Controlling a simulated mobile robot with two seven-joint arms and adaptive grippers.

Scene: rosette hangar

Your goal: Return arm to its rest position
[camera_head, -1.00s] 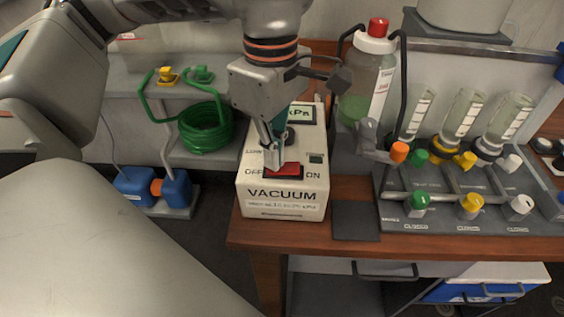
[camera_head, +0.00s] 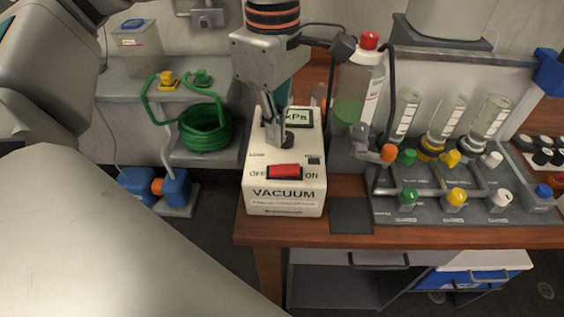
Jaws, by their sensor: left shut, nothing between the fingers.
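My left gripper (camera_head: 273,130) is shut and empty. It hangs pointing down over the back part of the white vacuum box (camera_head: 262,196), in front of the kPa display (camera_head: 297,116). The fingertips are close to a dark knob (camera_head: 287,139) on the box's top; I cannot tell whether they touch it. The red rocker switch (camera_head: 285,172), between OFF and ON, is clear of the fingers and fully visible. My right gripper is not in view.
A bottle with a red cap (camera_head: 369,41) and green liquid stands right of the gripper. Farther right is a manifold with coloured valves (camera_head: 408,196) and several jars. A green hose coil (camera_head: 205,128) lies on the left shelf. The desk front (camera_head: 420,236) is mostly clear.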

